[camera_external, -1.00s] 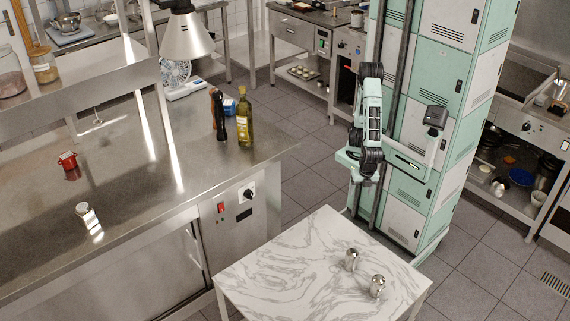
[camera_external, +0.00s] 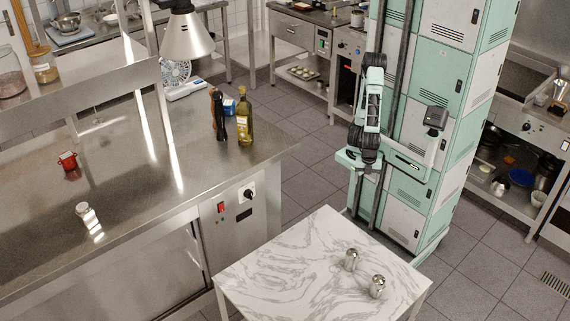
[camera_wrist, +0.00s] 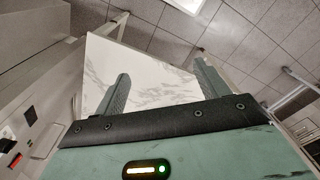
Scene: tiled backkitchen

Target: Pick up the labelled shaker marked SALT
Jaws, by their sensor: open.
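Two small metal-topped shakers stand on the marble-topped table, one further back (camera_external: 351,259) and one nearer the front right (camera_external: 377,286). A third, paler shaker (camera_external: 87,215) with a shiny top is on the steel counter at left. No label on any of them is readable. My gripper (camera_wrist: 162,74) is open and empty in the wrist view, its two dark fingers set wide apart. The marble-topped table (camera_wrist: 150,70) lies beyond the fingers, with no shaker visible on it there. In the external view my arm is folded beside the green lockers, behind and above the table.
The steel counter (camera_external: 130,190) fills the left side. A dark pepper mill (camera_external: 218,115), an oil bottle (camera_external: 245,118) and a red pot (camera_external: 68,160) stand on it. Green lockers (camera_external: 440,80) rise at the right. Tiled floor separates counter and lockers.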

